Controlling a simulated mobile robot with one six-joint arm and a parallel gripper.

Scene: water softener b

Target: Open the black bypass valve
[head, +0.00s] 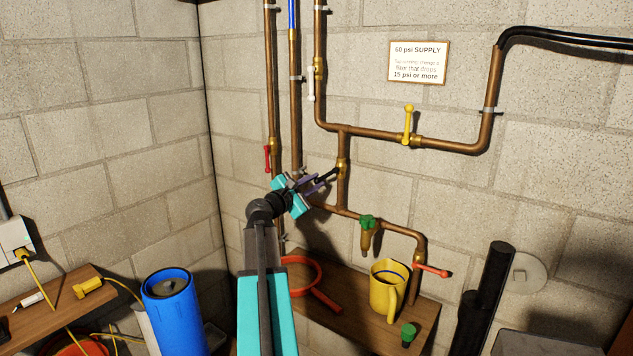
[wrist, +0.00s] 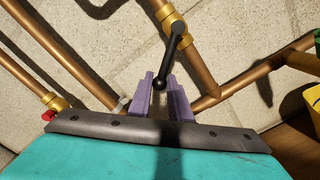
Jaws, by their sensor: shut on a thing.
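The black bypass valve's lever (head: 331,175) sticks out to the left from the brass valve body (head: 342,168) on the short vertical copper pipe. My gripper (head: 322,183) reaches it from the lower left. In the wrist view the lever (wrist: 171,52) slants away from its pipe at an angle, neither in line with it nor clearly square across. Its round end lies between the purple fingers of my gripper (wrist: 160,79), which is shut on it. The fingers partly hide the lever in the head view.
Other valves are close: red-handled (head: 267,158), white-handled (head: 311,84), yellow-handled (head: 408,122) and a green tap (head: 368,222). Below, a wooden shelf (head: 345,322) holds a yellow jug (head: 386,291). A blue cylinder (head: 175,318) stands at lower left.

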